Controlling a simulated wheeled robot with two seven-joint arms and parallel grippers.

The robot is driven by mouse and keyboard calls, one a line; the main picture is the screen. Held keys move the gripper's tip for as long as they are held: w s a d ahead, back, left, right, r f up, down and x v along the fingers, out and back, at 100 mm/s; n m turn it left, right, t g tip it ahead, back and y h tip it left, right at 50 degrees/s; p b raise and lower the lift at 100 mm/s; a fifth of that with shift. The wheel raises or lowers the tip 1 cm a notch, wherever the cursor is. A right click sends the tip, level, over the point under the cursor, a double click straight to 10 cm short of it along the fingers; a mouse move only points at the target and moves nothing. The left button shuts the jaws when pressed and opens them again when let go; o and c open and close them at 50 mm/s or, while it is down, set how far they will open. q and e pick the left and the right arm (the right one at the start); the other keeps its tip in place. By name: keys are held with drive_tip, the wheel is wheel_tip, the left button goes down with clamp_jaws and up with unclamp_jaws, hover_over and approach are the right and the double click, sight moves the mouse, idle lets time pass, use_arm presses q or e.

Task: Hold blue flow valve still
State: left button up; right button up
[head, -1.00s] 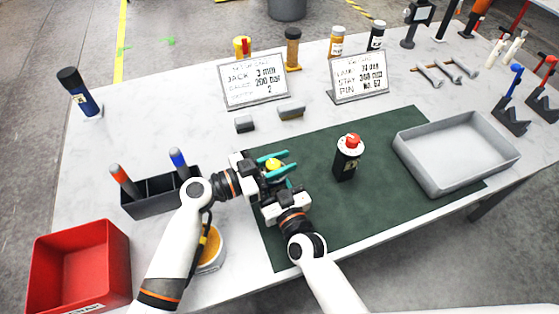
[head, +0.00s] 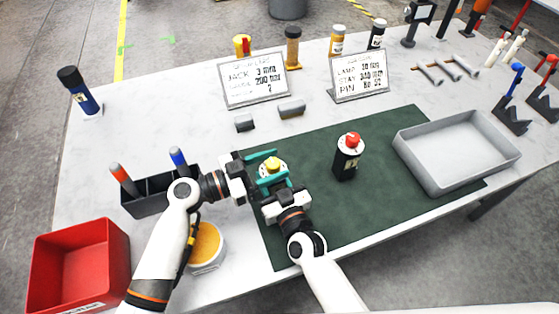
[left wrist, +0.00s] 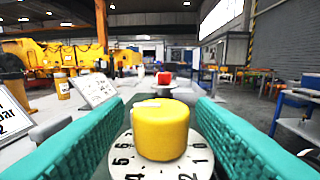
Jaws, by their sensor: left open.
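A valve with a yellow knob (head: 272,164) and a pale numbered dial stands on the dark green mat (head: 390,185). Its body is mostly hidden by my grippers, so I cannot make out its colour. In the left wrist view the yellow knob (left wrist: 160,130) and numbered dial (left wrist: 126,165) sit between two teal finger pads, with gaps on both sides. My left gripper (head: 264,170) is open around the valve, coming from the left. My right gripper (head: 277,192) is close at the valve's near side; its fingertips are hidden. A black valve with a red knob (head: 348,157) stands to the right.
A grey tray (head: 455,183) lies at the right and a red bin (head: 80,265) at the lower left. A black holder (head: 150,200) with markers and a round amber-topped tub (head: 207,248) are near my left arm. Two sign cards (head: 253,80) stand behind. The mat's right middle is clear.

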sight(266, 168)
use_arm(q)
drive_tip(key=v, duration=0.5)
drive_tip(key=shift+a, duration=0.1)
use_arm(e)
drive_tip(key=o, duration=1.5)
drive_tip(key=shift+c, duration=0.2)
